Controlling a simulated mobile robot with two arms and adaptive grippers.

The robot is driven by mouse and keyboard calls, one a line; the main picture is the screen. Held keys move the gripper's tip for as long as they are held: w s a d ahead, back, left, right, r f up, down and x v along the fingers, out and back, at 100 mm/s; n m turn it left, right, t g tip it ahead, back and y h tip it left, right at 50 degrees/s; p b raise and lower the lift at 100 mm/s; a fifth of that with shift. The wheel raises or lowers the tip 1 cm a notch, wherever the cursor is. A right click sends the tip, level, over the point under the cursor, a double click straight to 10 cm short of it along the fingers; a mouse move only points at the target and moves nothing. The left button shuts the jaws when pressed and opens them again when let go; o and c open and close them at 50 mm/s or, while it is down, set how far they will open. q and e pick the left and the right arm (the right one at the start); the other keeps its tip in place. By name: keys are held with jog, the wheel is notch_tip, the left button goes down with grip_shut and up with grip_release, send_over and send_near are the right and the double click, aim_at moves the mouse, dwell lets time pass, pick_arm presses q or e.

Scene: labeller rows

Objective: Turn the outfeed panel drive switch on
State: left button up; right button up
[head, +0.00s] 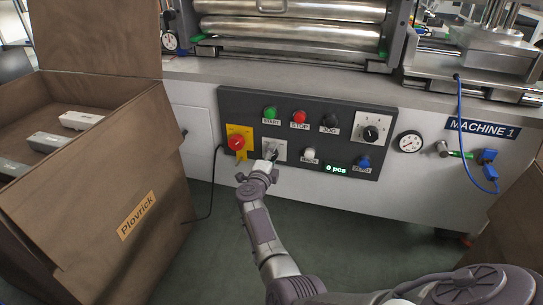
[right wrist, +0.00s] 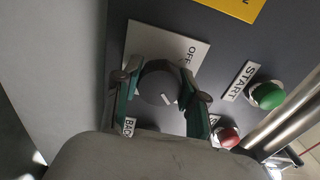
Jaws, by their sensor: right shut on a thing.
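The dark control panel (head: 232,105) is on the front of the white machine. Its drive switch is a round dark knob (right wrist: 160,82) on a white plate (right wrist: 140,42), which also shows in the head view (head: 279,147). The plate reads OFF near its edge; any other lettering is covered. A white mark on the knob points down and slightly right in the right wrist view, not at OFF. My right gripper (head: 268,160) is at the plate, its two fingers (right wrist: 160,97) shut on opposite sides of the knob. My left gripper is not in view.
A green START button (head: 270,113), red STOP button (head: 299,117) and red emergency button (head: 236,143) on yellow are close by. A large brown box (head: 110,160) marked Plovrick stands at left.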

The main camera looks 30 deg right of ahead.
jog(key=shift+f, duration=0.15)
jog(key=o, duration=1.1)
jog(key=shift+o, duration=0.2)
